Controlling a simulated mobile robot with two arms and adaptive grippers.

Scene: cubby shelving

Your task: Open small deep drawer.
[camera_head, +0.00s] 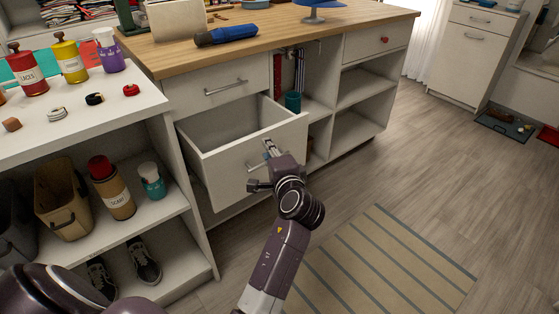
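The deep drawer (238,186) below the shallow top drawer is pulled well out of the white cabinet. Its inside shows and looks empty. Its metal handle (252,166) is on the front panel, partly hidden by my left gripper. My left gripper (262,167) is at the handle, with its fingers spread apart, one above and one below. Whether a finger touches the handle is not clear. My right gripper is not in view.
The shallow drawer (222,86) above is shut. A white shelf unit (185,170) with bottles, bins and shoes stands close on the left. Open cubbies (358,88) are to the right. A striped rug (385,262) lies on the clear floor in front.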

